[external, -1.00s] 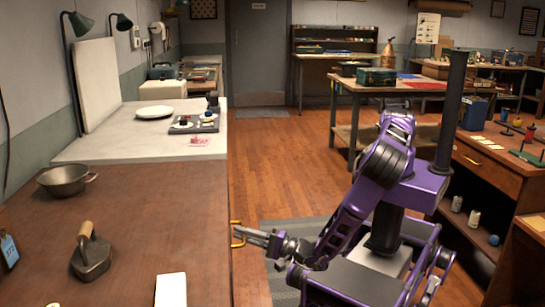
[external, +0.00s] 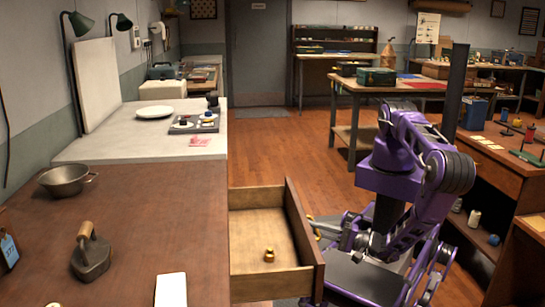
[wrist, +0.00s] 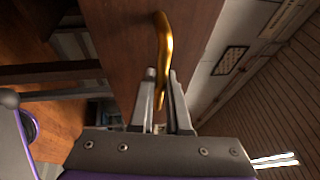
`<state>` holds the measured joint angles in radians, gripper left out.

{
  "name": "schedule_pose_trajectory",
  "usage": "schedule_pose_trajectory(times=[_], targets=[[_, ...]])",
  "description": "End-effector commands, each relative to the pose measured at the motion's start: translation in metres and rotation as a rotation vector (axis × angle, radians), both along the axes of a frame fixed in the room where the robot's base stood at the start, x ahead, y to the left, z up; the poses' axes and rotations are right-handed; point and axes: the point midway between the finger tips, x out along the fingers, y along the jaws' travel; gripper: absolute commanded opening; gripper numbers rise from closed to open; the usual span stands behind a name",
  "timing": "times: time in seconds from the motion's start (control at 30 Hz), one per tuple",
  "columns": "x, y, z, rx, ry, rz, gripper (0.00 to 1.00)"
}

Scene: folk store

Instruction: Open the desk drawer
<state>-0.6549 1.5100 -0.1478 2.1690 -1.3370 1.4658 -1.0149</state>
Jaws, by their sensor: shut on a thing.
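The desk drawer (external: 295,222) stands pulled well out from the right side of the brown desk (external: 140,215). A small brass object (external: 269,255) lies on its bare wooden bottom. My gripper (external: 317,228) is at the outer face of the drawer front, partly hidden by it. In the wrist view my gripper's two fingers (wrist: 160,82) are closed around the lower part of the curved gold handle (wrist: 163,40), which runs up along the brown drawer front (wrist: 125,40).
An iron (external: 91,255), a metal bowl (external: 66,180) and a white block (external: 171,290) rest on the desk top. Wooden floor (external: 270,150) is free beyond the drawer. A brown cabinet (external: 475,200) stands on the right, behind my arm.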

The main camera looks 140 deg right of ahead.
Motion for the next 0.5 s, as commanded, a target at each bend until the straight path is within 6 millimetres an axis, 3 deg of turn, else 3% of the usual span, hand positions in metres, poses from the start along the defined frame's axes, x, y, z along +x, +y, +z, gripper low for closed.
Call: schedule_pose_trajectory(times=[0.5], targets=[[-0.0127, 0.0128, -0.0002, 0.001, -0.001, -0.001, 0.00]])
